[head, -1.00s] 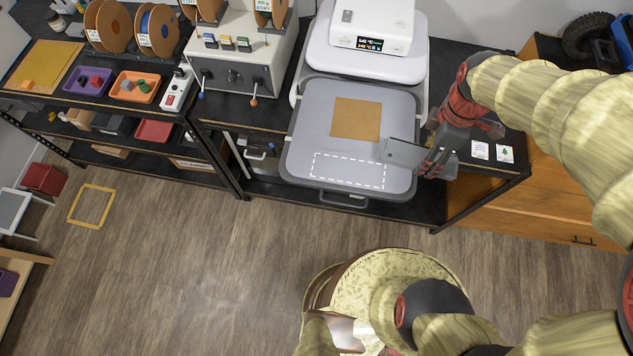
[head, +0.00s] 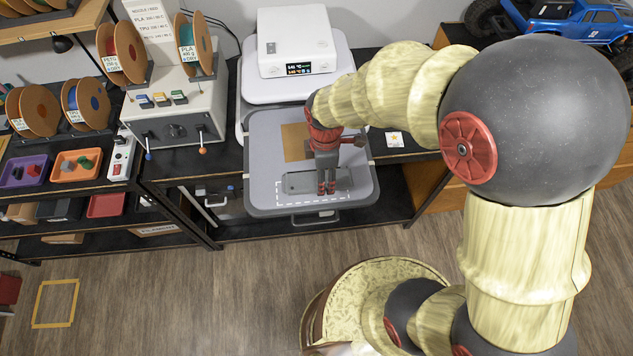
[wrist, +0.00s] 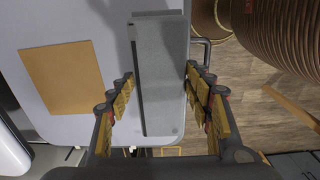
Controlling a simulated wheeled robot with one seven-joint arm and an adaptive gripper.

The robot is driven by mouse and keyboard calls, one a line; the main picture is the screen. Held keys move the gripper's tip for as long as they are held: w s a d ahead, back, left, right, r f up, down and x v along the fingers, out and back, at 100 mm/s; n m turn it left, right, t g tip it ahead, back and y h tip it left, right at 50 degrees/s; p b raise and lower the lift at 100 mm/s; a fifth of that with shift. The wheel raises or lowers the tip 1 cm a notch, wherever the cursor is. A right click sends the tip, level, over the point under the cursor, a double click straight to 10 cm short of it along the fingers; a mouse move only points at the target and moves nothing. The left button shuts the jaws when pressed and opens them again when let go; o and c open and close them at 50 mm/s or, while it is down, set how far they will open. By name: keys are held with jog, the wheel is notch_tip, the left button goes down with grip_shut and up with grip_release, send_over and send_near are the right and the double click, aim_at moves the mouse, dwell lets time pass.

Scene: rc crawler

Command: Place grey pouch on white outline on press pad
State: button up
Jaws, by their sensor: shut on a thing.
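The flat grey pouch (head: 300,183) is between the fingers of my gripper (head: 327,188), over the front part of the grey press pad (head: 364,195). In the wrist view the pouch (wrist: 160,95) lies lengthwise between both fingers of my gripper (wrist: 160,74), which is shut on it. The white dashed outline (head: 313,203) shows partly at the pouch's front and left. The pouch overlaps the outline but sits offset towards the back, and hides its rear edge. I cannot tell whether the pouch touches the pad.
A tan square (head: 294,142) lies on the pad behind the pouch; it also shows in the wrist view (wrist: 62,78). The white press (head: 297,40) stands behind the pad. A grey control box with levers (head: 175,115) is to the left. Wooden floor lies in front.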

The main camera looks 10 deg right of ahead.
jog(key=shift+w+a+f, duration=0.25)
jog(key=shift+a+f, duration=0.55)
jog(key=shift+f, duration=1.8)
jog(key=shift+f, duration=0.15)
jog(key=o, duration=1.1)
jog(key=shift+o, duration=0.2)
